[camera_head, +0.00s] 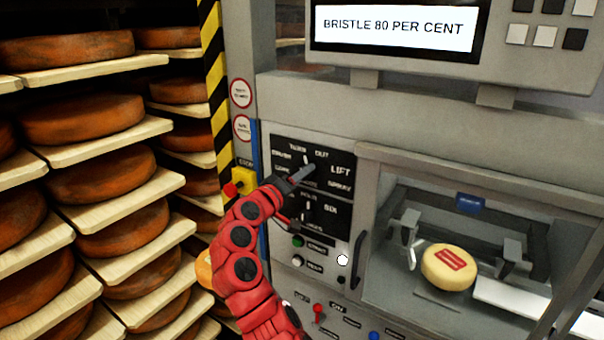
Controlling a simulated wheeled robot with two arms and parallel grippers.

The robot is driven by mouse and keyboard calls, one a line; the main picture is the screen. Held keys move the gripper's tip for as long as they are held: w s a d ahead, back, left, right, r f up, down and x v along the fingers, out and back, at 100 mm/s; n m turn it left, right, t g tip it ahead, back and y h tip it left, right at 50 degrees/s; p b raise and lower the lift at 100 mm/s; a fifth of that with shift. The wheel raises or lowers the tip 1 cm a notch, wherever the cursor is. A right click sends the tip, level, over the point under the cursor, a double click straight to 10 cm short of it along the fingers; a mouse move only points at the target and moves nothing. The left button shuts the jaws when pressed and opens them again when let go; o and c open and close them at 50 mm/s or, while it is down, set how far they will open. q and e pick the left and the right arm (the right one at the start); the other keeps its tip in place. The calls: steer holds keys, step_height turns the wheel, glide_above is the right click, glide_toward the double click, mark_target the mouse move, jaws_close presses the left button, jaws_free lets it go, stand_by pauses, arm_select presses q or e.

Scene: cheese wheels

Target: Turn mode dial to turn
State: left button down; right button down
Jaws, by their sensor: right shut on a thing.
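The mode dial (306,161) sits on the upper black panel (340,188) of the grey machine, ringed by white labels that seem to read TURN, OUT, LIFT, SPRAY and BRUSH. My right gripper (300,174), at the end of the red arm, is shut on the dial. The gripper covers most of the dial. A pale mark shows at its top, towards TURN and OUT, but I cannot tell exactly which label it points to. My left gripper is not in view.
A second dial (306,212) is just below, close to my wrist. A door handle (358,258) stands to the right, beside a glazed chamber holding a pale cheese wheel (448,267). A yellow box with a red button (231,190) is left. The display (395,28) reads BRISTLE 80 PER CENT.

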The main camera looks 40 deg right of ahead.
steer(key=shift+n, duration=0.5)
steer(key=shift+c, duration=2.1)
jaws_free()
steer(key=b+v, duration=0.5)
steer(key=v, duration=1.2)
steer(key=shift+a+b, duration=0.2)
steer(key=shift+b, duration=0.15)
steer(key=shift+s+f, duration=0.1)
